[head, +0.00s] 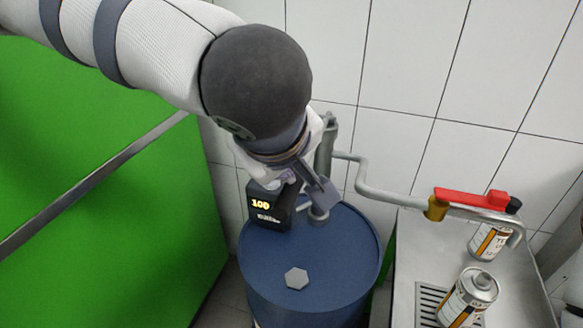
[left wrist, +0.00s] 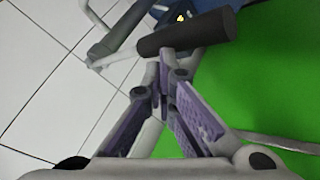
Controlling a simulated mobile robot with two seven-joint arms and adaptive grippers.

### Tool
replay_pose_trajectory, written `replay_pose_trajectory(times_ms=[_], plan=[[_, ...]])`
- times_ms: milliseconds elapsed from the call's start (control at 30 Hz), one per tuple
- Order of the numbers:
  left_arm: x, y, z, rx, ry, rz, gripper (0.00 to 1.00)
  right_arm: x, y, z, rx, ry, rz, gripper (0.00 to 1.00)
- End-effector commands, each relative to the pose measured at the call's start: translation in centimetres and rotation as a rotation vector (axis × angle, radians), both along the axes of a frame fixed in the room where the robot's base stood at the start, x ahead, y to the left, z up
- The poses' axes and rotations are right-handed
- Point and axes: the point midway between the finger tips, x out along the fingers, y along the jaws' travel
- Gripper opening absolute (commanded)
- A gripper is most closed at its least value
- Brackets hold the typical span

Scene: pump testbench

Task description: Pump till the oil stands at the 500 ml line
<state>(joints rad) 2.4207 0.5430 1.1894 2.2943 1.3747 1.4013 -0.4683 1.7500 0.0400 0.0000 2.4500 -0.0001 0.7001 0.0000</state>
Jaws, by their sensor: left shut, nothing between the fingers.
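A blue drum (head: 335,265) stands below my arm, with a grey pump column (head: 325,150) at its back. A black display (head: 268,208) above the drum's left side shows a lit yellow figure that looks like 100. My left gripper (head: 322,198) is beside the display and pump, above the drum. In the left wrist view its fingers (left wrist: 164,85) are shut and empty. A dark cylindrical grip (left wrist: 186,35) lies just beyond the fingertips; contact cannot be told. One can (head: 489,242) is under the spout end; its oil level is hidden. My right gripper is out of view.
A grey pipe (head: 375,190) runs right to a red-handled valve (head: 470,199) above a metal counter (head: 400,270). A second can (head: 467,297) stands by the drain grate. A green panel (head: 110,190) fills the left; the tiled wall is close behind.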

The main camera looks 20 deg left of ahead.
Motion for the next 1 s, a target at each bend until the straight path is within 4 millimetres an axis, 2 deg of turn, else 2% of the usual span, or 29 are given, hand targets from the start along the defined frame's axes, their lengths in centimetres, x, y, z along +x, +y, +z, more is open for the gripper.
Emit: replay_pose_trajectory(times_ms=[1000], plan=[[-0.2, 0.0, -1.3, 0.0, 0.002, -0.001, 0.0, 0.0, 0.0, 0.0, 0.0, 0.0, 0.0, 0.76]])
